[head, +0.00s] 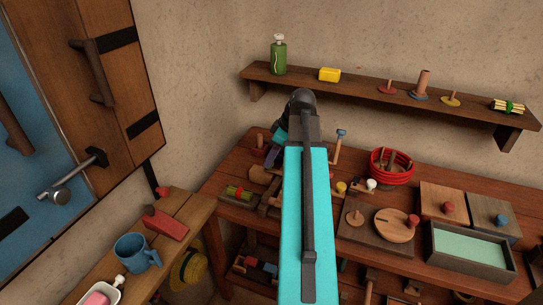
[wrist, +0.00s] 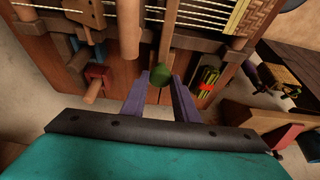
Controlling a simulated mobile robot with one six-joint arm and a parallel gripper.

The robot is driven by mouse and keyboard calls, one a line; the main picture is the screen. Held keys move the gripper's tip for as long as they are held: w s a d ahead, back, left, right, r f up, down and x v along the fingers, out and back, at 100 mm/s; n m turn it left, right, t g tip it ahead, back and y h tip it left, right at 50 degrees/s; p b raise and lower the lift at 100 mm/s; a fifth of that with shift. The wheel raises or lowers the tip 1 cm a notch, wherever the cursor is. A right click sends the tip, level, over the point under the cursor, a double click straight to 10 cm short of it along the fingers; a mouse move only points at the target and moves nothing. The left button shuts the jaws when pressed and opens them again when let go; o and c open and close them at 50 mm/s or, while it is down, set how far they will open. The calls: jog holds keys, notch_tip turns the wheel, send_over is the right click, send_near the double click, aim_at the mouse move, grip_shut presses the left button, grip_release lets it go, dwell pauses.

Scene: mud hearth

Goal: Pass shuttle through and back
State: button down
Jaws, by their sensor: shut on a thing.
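My gripper (wrist: 161,92) has two purple fingers, shut on a small round green knob (wrist: 161,75) at their tips. Whether the knob belongs to a shuttle, I cannot tell. Pale taut threads (wrist: 200,14) of a wooden loom run across the top of the wrist view, just beyond the knob. A woven tan strip (wrist: 251,16) lies at their right end. In the head view my arm covers most of the loom, and only a bit of a purple finger (head: 272,152) shows beside it.
A green-stick bundle with a red tie (wrist: 208,82) lies right of my fingers. A red block with a wooden peg (wrist: 97,80) is at left. On the workbench stand a red bowl (head: 391,175) and a green-lined tray (head: 470,263). A shelf (head: 300,83) hangs above.

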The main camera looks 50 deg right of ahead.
jog(key=c, duration=1.4)
grip_release()
jog(key=shift+w+d, duration=0.1)
jog(key=shift+w, duration=0.05)
jog(key=shift+r, duration=0.15)
jog(key=shift+b+v, duration=0.6)
jog(key=shift+v, duration=6.15)
jog(key=shift+c, duration=0.3)
